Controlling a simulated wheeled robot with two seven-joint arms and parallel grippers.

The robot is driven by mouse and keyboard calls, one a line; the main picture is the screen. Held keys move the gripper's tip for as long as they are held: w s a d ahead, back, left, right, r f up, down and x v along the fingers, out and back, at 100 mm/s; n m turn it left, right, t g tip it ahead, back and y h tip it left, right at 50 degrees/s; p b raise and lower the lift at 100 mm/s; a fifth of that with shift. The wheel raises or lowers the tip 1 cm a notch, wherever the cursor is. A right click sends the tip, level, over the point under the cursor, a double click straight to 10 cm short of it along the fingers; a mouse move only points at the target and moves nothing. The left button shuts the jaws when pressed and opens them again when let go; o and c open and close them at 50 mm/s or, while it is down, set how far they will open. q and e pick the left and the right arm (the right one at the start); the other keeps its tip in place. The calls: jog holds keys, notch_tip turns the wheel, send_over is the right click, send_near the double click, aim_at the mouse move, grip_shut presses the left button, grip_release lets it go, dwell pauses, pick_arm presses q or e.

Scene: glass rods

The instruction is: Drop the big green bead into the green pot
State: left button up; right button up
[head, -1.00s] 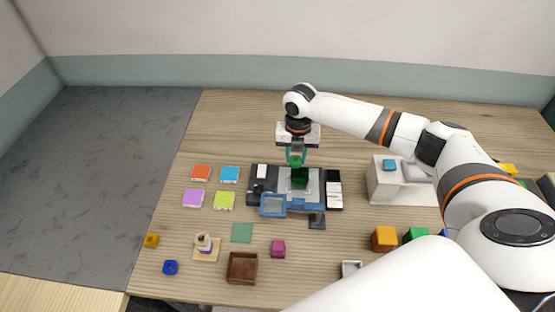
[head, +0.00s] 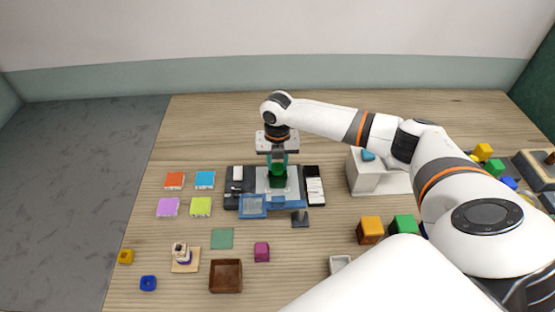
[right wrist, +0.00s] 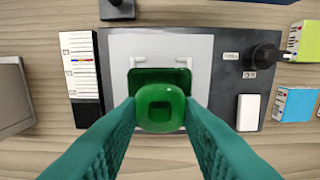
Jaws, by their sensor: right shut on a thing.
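My right gripper (head: 278,165) is lowered over the middle of the dark device at the table's centre. In the right wrist view its two teal fingers (right wrist: 160,112) are shut on the big green bead (right wrist: 160,107), which has a square recess in its face. The dark green pot (head: 278,182) stands on the device's light plate, directly beneath the gripper. In the right wrist view the pot's rim (right wrist: 160,74) shows behind the bead, which covers most of the opening. I cannot tell whether the bead is above the rim or partly inside. My left gripper is not in view.
The device has a blue tray (head: 253,207) at its front and a white labelled strip (head: 314,185) at its right. Coloured tiles (head: 201,206) lie left of it. A brown box (head: 226,277) and a magenta block (head: 262,252) are in front. A white unit (head: 367,178) stands right.

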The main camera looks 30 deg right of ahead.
jog(key=shift+f, duration=0.3)
jog(key=o, duration=1)
jog(key=shift+o, duration=0.2)
notch_tip(320, 180, up, 12)
jog(key=b, duration=0.2)
jog(key=shift+s, duration=0.1)
